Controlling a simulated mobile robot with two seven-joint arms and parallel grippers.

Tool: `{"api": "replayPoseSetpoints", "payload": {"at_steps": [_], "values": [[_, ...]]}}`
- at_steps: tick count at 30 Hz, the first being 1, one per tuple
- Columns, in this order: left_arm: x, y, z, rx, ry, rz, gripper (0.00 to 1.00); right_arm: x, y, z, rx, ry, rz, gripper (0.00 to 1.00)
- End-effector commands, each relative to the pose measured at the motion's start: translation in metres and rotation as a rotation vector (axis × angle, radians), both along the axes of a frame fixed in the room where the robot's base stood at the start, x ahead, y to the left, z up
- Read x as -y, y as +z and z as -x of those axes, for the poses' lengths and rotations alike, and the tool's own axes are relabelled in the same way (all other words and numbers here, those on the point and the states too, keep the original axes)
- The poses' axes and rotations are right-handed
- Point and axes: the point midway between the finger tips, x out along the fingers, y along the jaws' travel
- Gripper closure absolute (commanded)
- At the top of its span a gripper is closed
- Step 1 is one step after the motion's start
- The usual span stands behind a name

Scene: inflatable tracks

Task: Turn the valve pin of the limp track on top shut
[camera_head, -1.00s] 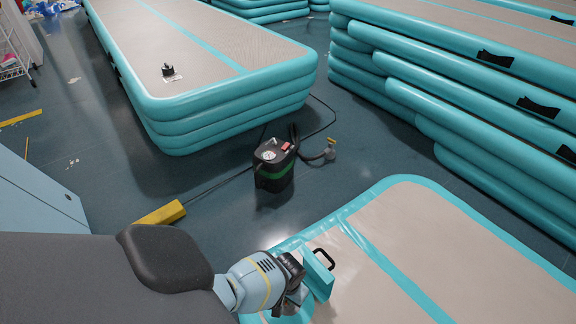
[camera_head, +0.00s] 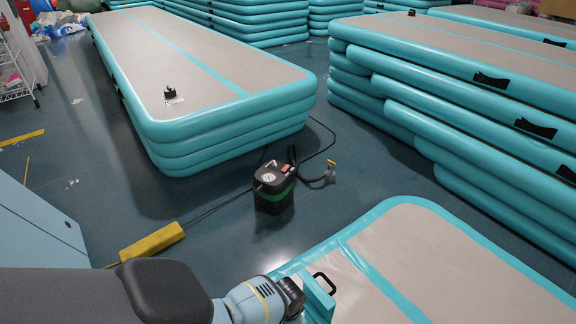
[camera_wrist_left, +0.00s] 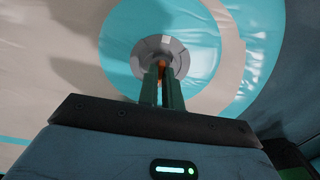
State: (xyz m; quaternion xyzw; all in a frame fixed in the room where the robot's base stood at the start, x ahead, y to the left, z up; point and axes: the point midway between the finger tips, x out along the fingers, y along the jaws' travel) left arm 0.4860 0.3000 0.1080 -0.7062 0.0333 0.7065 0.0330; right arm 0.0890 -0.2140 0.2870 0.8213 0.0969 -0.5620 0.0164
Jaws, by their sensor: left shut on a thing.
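The track (camera_head: 440,250) with a beige top and teal border lies at the bottom right in the head view, its corner beside my left arm. In the left wrist view its surface (camera_wrist_left: 275,35) shows wrinkles around a round grey valve (camera_wrist_left: 148,50). An orange valve pin (camera_wrist_left: 161,70) shows in the valve's middle. My left gripper (camera_wrist_left: 161,84) points down into the valve, its two dark green fingers close together and shut on the pin. In the head view the fingertips are out of sight. My right gripper is in neither view.
A black and green pump (camera_head: 273,188) with a hose stands on the floor beyond the track. A yellow block (camera_head: 151,242) lies left of it. Stacks of inflated tracks (camera_head: 230,115) stand behind and at the right (camera_head: 470,120). Open floor lies between.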

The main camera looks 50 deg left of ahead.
Motion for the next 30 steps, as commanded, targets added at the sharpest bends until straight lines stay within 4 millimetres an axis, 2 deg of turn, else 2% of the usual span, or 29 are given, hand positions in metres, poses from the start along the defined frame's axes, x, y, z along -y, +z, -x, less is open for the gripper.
{"api": "replayPoseSetpoints", "payload": {"at_steps": [4, 6, 10, 22, 30], "values": [[0.0, 0.0, 0.0, 0.001, -0.002, -0.002, 1.0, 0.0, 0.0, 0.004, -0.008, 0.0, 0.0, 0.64], [0.0, 0.0, 0.0, 0.001, -0.002, -0.002, 0.87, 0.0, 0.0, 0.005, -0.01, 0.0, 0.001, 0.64], [0.0, 0.0, 0.0, 0.001, -0.001, -0.001, 0.72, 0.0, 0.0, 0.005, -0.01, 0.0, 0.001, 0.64], [0.0, 0.005, 0.0, 0.001, 0.0, -0.001, 0.72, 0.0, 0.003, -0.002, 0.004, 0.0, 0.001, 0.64], [0.0, 0.035, -0.001, 0.004, 0.0, -0.001, 0.72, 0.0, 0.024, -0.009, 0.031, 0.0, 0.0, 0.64]]}}
